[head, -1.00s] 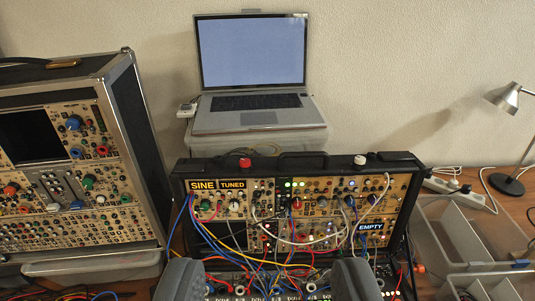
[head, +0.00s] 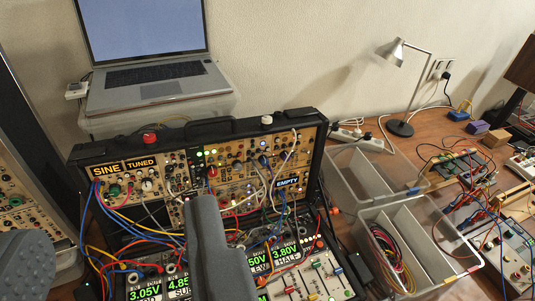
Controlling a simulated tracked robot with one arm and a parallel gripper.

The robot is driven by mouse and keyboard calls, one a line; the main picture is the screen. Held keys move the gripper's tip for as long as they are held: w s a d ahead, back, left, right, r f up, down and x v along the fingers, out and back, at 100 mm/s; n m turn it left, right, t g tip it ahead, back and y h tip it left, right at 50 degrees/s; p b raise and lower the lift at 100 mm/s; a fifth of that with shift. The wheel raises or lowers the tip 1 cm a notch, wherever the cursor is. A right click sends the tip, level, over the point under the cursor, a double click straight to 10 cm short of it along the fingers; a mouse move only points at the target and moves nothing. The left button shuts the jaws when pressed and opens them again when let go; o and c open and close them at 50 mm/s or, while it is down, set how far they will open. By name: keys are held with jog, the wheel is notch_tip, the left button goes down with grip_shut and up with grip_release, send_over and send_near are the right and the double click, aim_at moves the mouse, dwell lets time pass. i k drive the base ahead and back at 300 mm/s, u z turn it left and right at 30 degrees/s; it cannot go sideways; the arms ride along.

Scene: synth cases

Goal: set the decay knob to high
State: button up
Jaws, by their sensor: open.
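An open modular synth case (head: 176,152) stands in the middle of the head view. Its upper panel carries many small knobs, among them a green knob (head: 115,190), a white knob (head: 147,185) and a blue knob (head: 263,161). Labels read SINE, TUNED and EMPTY. No decay lettering is legible, so I cannot tell which knob is the decay one. My gripper (head: 115,222) is open, with one grey finger at the lower left and the other in front of the case.
Patch cables cross the panels. Lower voltage screens (head: 284,252) and sliders (head: 313,280) are at the front. A laptop (head: 150,80) stands behind on a box. Grey bins (head: 415,217) and a desk lamp (head: 390,55) are right. A second case (head: 25,190) is left.

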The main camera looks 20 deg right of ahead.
aim_at(283, 155)
jog(key=u, duration=0.05)
jog(key=k, duration=1)
jog(key=z, duration=0.65)
jog(key=i, duration=1.45)
jog(key=u, duration=0.3)
